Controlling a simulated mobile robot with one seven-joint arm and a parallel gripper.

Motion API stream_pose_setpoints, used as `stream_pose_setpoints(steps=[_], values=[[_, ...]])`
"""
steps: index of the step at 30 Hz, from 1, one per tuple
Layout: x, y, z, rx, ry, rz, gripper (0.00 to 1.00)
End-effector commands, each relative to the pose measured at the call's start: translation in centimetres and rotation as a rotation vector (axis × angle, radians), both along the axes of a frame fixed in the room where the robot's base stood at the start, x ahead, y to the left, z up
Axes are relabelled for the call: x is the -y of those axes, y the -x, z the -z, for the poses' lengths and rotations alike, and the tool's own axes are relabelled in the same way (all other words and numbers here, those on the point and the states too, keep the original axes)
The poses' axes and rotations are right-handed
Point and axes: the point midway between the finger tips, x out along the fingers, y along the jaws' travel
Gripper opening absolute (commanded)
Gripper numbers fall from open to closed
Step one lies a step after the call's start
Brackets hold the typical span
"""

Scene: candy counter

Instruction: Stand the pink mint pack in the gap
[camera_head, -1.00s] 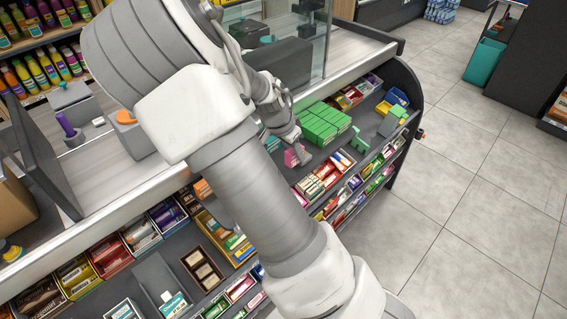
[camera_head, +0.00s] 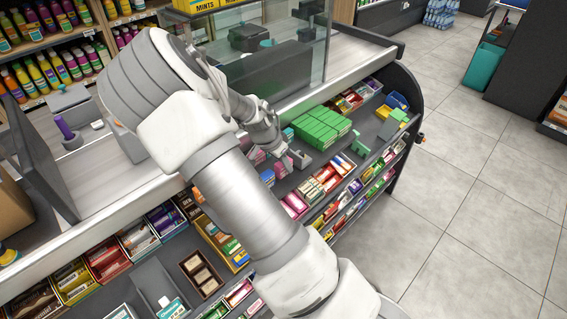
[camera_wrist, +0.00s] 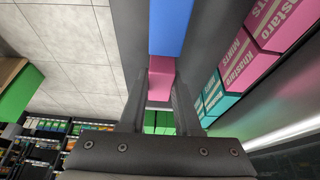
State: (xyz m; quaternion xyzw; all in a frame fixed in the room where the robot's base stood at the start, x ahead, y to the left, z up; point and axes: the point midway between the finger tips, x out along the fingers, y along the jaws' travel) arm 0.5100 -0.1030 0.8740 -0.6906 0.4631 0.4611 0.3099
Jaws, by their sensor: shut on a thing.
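The pink mint pack (camera_wrist: 160,79) is held between the two fingers of my gripper (camera_wrist: 158,105) in the wrist view. In the head view my gripper (camera_head: 292,161) is low over the dark counter shelf, to the front left of a block of green packs (camera_head: 322,127). My arm hides part of that area. In the wrist view a row of pink packs marked Khastaro Mints (camera_wrist: 243,62) and teal packs (camera_wrist: 212,92) stands to the right of the held pack, apart from it. A blue surface (camera_wrist: 171,25) shows just beyond the held pack. I cannot make out the gap clearly.
Sloped racks of candy boxes (camera_head: 325,180) line the counter front below my gripper. A glass screen (camera_head: 318,45) stands behind the shelf. A small green object (camera_head: 360,146) stands to the right of the gripper. The tiled floor (camera_head: 470,200) at the right is clear.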

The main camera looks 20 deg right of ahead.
Motion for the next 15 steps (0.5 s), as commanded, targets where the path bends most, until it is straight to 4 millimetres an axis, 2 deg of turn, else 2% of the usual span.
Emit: stream_pose_setpoints(steps=[1, 2, 6, 15], values=[[0.02, 0.02, 0.31, -0.001, 0.000, 0.000, 0.00], [0.01, 0.02, 0.24, -0.001, 0.000, 0.000, 0.35], [0.01, 0.02, 0.18, -0.001, 0.000, 0.000, 0.60], [0.01, 0.02, 0.06, -0.001, 0.000, 0.000, 0.61]])
